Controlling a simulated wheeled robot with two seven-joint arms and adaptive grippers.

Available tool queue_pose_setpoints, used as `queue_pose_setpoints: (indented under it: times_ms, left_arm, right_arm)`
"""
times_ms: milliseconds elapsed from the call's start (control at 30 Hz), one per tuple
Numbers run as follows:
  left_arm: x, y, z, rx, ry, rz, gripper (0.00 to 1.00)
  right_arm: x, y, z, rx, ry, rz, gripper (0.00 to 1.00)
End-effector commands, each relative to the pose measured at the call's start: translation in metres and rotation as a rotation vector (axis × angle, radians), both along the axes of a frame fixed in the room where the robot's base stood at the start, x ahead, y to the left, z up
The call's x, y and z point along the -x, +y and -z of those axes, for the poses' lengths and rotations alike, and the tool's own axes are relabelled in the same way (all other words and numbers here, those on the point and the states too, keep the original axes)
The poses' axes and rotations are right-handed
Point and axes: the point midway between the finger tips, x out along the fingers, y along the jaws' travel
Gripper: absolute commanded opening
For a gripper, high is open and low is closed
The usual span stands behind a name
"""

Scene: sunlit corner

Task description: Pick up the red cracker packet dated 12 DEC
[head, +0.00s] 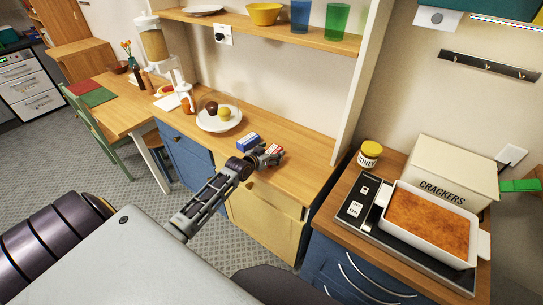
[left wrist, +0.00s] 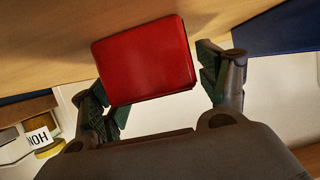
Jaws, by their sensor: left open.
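A red packet (head: 273,150) lies on the wooden counter (head: 300,183) beside a blue packet (head: 248,142). In the left wrist view the red packet (left wrist: 145,60) shows a plain red face; no date is readable on it. My left gripper (head: 266,159) is open at the red packet, near the counter's front edge. In the left wrist view the fingers of my left gripper (left wrist: 163,92) stand on either side of the packet's lower part, with a clear gap at the right finger; I cannot tell whether the left finger touches it. My right gripper is not in view.
A white plate (head: 211,126) with two round fruits stands left of the packets. On the right counter are a honey jar (head: 369,155), a box marked CRACKERS (head: 455,165) and a white dish of baked food (head: 428,222). A shelf (head: 270,31) runs above the counter.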

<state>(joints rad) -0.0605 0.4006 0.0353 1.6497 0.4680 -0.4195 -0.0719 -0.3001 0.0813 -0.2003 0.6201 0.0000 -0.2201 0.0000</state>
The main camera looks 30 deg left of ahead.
Motion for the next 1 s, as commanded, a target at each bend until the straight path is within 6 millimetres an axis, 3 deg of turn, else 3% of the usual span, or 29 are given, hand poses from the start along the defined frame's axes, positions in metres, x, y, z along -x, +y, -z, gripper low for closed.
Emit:
queue_pose_setpoints:
  times_ms: [600,1000]
  left_arm:
    - [-0.0043,0.0000,0.0018,0.000,0.000,0.000,0.75]
    - [-0.0043,0.0000,0.0018,0.000,0.000,0.000,0.24]
  right_arm:
    - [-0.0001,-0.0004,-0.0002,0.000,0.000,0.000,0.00]
    - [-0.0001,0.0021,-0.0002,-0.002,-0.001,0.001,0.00]
